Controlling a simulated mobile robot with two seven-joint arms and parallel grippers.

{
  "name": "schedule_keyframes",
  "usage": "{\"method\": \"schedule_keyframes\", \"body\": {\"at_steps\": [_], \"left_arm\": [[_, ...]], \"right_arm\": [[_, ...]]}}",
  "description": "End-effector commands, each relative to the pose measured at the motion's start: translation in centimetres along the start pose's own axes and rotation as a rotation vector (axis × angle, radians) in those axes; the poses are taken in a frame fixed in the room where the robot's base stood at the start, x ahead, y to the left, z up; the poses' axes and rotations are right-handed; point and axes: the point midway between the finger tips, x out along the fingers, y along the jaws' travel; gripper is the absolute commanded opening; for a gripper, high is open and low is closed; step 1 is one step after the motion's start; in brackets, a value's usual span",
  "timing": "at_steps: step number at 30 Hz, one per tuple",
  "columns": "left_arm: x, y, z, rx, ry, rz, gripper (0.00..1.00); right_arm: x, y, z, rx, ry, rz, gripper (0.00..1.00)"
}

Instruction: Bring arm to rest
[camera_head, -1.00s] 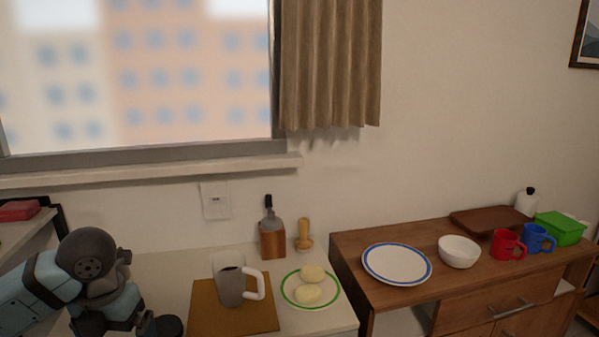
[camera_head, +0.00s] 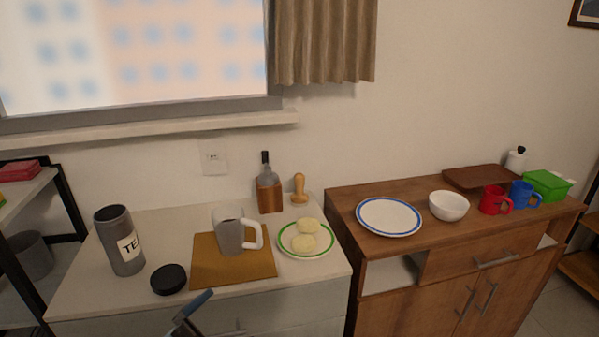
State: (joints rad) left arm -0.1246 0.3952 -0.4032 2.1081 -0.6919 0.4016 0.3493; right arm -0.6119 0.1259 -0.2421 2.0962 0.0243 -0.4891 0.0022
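Only a small blue-grey and dark end piece of my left arm, seemingly its gripper (camera_head: 190,314), shows at the bottom edge, in front of the cabinet. Most of it is cut off, and whether its fingers are open or shut cannot be seen. It touches no object that I can see. My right gripper is not in view. A dark grey tea canister (camera_head: 120,240) stands upright and open at the left of the white counter (camera_head: 75,280). A round black lid (camera_head: 168,279) lies on the counter beside it.
A grey-and-white mug (camera_head: 229,236) stands on a brown board (camera_head: 205,272). Right of it are a green-rimmed plate (camera_head: 287,250) with pale round food, a bottle (camera_head: 268,190) and a wooden stamp-like tool (camera_head: 299,190). A wooden cabinet (camera_head: 345,222) holds dishes. A dark-framed shelf (camera_head: 62,215) stands left.

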Motion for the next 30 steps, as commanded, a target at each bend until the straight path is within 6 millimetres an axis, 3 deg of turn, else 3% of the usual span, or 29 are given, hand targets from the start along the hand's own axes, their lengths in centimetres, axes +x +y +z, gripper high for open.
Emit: {"method": "schedule_keyframes", "body": {"at_steps": [3, 6, 10, 15, 18, 30], "left_arm": [[-5.3, 2.5, 5.3, -0.245, -0.384, -0.207, 1.0], [-10.3, 5.8, 8.3, -0.417, -0.661, -0.282, 1.0], [-15.7, 10.6, 9.9, -0.595, -0.925, -0.301, 1.0], [-21.5, 16.7, 9.4, -0.807, -1.188, -0.27, 1.0], [-20.2, 14.5, 7.4, -0.802, -1.192, -0.264, 1.0], [-17.0, 8.0, 0.9, -0.768, -1.196, -0.26, 1.0]], "right_arm": [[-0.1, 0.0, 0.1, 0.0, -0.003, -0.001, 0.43], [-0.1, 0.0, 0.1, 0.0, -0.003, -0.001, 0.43], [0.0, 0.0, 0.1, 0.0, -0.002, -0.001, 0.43], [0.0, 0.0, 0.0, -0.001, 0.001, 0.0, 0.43], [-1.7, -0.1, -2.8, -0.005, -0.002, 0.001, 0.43], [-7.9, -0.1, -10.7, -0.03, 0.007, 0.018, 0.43]]}}
